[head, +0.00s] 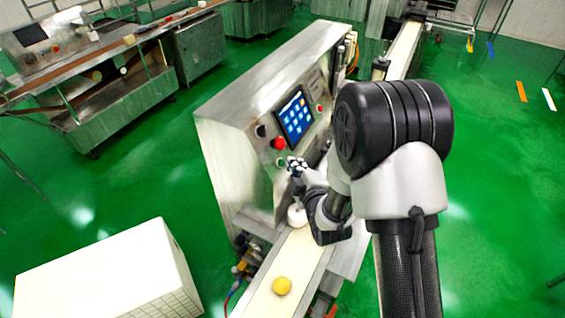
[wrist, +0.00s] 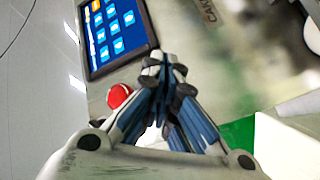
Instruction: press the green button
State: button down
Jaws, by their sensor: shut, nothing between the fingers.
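The machine's control panel (head: 262,158) faces my arm. A small green button (head: 281,162) shows on it just below a red button (head: 278,143). My gripper (head: 294,164) is shut and empty, its fingertips close to the panel just right of the green button. I cannot tell whether they touch the panel. In the wrist view the shut fingertips (wrist: 164,66) are in front of the panel, right of the red button (wrist: 119,96). I do not see the green button in the wrist view; the fingers may hide it.
A blue touchscreen (head: 295,117) is above the buttons, with a black knob (head: 260,131) to its left. A conveyor belt (head: 290,262) carrying a yellow ball (head: 282,285) runs below my gripper. A white crate (head: 110,275) stands at the lower left on the green floor.

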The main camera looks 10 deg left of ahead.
jog(key=shift+a+f, duration=0.1)
jog(key=shift+w+a+f+b, duration=0.15)
jog(key=shift+a+b, duration=0.15)
jog(key=shift+b, duration=0.3)
